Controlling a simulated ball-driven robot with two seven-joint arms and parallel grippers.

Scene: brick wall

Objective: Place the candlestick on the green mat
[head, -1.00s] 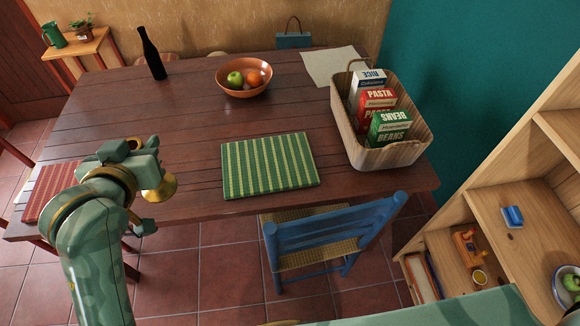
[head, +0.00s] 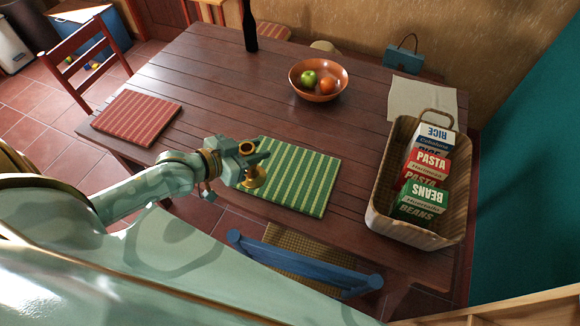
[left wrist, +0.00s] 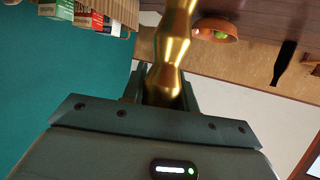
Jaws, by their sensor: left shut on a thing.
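The brass candlestick (head: 252,179) is held in my left gripper (head: 254,160), at the left end of the green striped mat (head: 300,178). In the left wrist view the candlestick (left wrist: 172,50) rises from between the fingers (left wrist: 163,92), which are shut on it. My right gripper is not in view.
A red striped mat (head: 137,117) lies at the table's left end. A bowl of fruit (head: 318,80) and a dark bottle (head: 249,28) stand behind. A basket of boxes (head: 415,185) stands right of the green mat. A blue chair (head: 300,265) is at the front edge.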

